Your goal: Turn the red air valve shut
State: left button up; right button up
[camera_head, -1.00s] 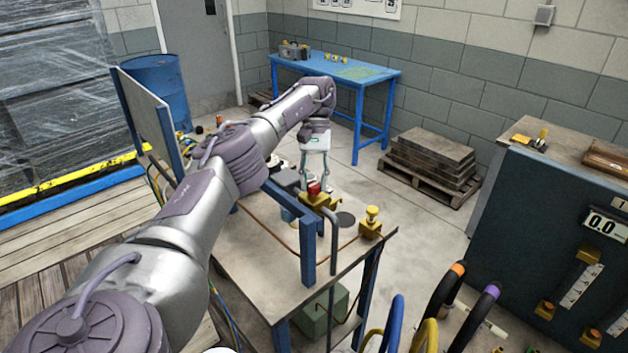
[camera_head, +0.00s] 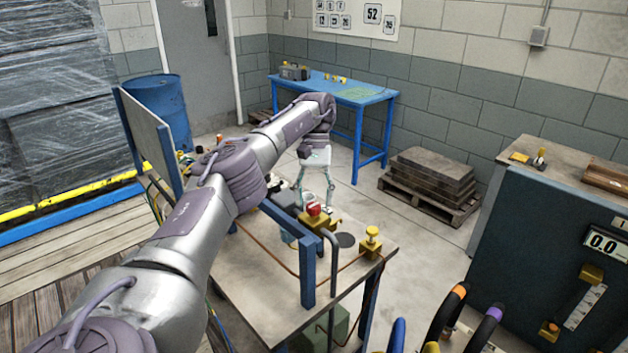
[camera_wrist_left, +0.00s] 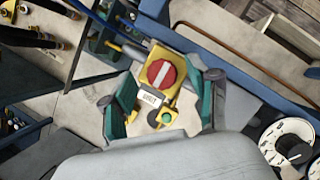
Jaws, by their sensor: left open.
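The red air valve (camera_head: 314,209) is a round red knob on a yellow body, standing on the bench behind a blue post. In the left wrist view the red knob (camera_wrist_left: 161,73) has a white bar slanting across its face, and a small white label (camera_wrist_left: 151,98) lies beside it. My left gripper (camera_head: 316,203) points down at the valve, open. In the left wrist view its green-padded fingers (camera_wrist_left: 163,98) stand apart, either side of the label and just short of the knob. I cannot tell whether a finger touches it. My right gripper is out of view.
A yellow box with a yellow button (camera_head: 371,241) stands right of the valve on the bench (camera_head: 250,265). A blue post (camera_head: 307,262) and a grey pipe stand close in front. A dark cabinet (camera_head: 545,260) is at right.

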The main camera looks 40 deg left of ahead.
aim_at(314, 204)
pick_arm(q)
notch_tip(314, 204, up, 9)
jog(key=shift+f, duration=0.15)
dwell(0.4)
dwell(0.5)
